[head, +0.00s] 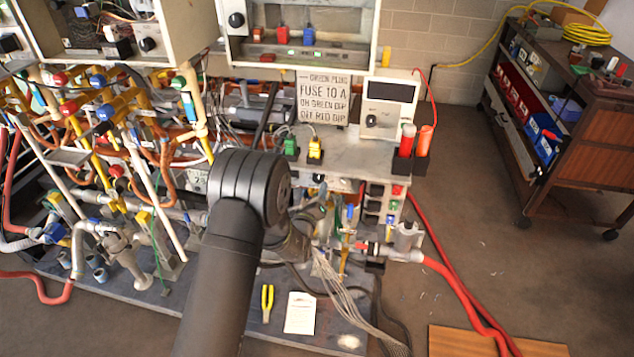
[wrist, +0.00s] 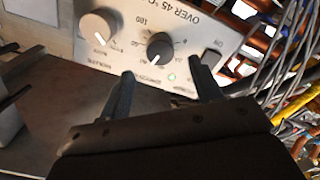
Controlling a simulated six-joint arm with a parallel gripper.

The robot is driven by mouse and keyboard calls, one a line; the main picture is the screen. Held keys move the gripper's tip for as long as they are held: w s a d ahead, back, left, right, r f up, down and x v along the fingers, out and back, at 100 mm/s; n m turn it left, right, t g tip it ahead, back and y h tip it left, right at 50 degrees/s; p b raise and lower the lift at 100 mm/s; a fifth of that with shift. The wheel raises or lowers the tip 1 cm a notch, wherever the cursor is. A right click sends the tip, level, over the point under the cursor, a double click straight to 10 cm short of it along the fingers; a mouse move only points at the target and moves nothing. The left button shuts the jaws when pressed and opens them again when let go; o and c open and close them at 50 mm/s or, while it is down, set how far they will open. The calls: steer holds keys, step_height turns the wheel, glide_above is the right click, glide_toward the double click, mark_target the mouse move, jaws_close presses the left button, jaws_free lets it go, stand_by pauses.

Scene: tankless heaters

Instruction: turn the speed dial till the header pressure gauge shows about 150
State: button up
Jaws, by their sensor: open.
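In the wrist view, a light grey control panel with printed lettering carries a black dial (wrist: 160,48) and a paler grey dial (wrist: 97,26). I cannot read which of them is the speed dial. My gripper (wrist: 163,84) is open and empty, its dark fingertips just short of the panel. The black dial lies beyond the gap between them, apart from both fingers. In the head view my arm hides the gripper and this panel. I cannot make out the header pressure gauge or its reading in either view.
Loose wires (wrist: 290,70) hang at the right. In the head view, a white box with a dark display (head: 390,90) stands on the bench, and pipes crowd the left.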

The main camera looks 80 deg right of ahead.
mark_target(318, 179)
steer(key=shift+d, duration=2.75)
steer(key=c, duration=1)
